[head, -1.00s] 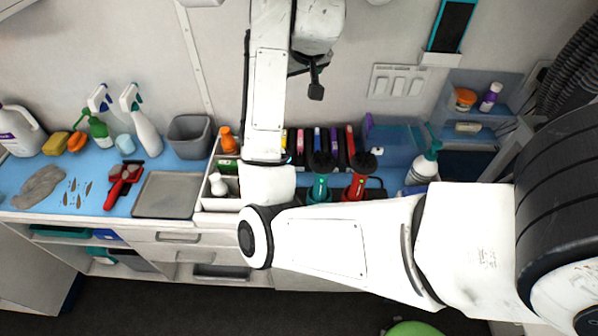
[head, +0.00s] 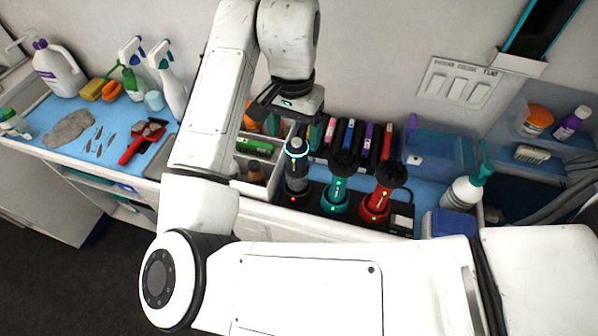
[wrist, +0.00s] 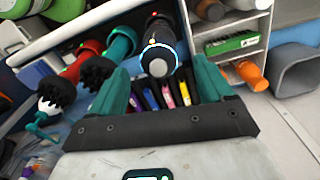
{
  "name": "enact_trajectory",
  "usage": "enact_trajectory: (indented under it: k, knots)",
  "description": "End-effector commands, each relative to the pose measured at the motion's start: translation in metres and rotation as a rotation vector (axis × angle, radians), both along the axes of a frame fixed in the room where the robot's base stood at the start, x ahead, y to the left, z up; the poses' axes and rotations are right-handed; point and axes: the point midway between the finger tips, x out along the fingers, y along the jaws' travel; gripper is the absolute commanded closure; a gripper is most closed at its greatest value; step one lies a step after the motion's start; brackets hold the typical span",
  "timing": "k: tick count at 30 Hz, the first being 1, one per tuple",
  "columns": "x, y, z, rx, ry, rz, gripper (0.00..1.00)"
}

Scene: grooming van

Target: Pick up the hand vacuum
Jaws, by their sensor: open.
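The dark grey cylinder with a lit blue ring (head: 296,172), which looks like the hand vacuum, stands upright in a black charging dock (head: 318,205), left of a teal device and a red one. In the wrist view the vacuum (wrist: 158,32) shows between my fingers in the picture, with its ringed end toward the camera. My gripper (head: 284,106) is just above and left of the vacuum's top in the head view. In the wrist view my gripper (wrist: 160,66) is open, its teal fingers on either side of the ring. No contact shows.
The teal device (head: 337,188) and red device (head: 378,192), both with black bristly tops, stand close on the right. Behind the vacuum is a row of coloured slim cases (head: 348,136). A compartment box with a green pack (head: 255,146) is at left. A blue bin (head: 440,152) stands right.

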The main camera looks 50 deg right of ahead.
Motion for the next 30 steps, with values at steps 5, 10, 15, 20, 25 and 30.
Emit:
enact_trajectory:
  k: [5,10,15,20,25,30]
  knots:
    - [0.0,0.0,-0.018,0.001,-0.001,0.001,0.2]
    - [-0.001,0.0,-0.029,0.001,-0.001,0.003,0.2]
    - [-0.003,-0.001,-0.053,0.001,-0.001,0.003,0.2]
    - [-0.002,-0.002,-0.07,0.0,-0.002,0.002,0.2]
    - [-0.002,-0.002,-0.073,0.0,-0.004,0.002,0.2]
    - [-0.002,-0.002,-0.073,0.0,-0.003,0.002,0.27]
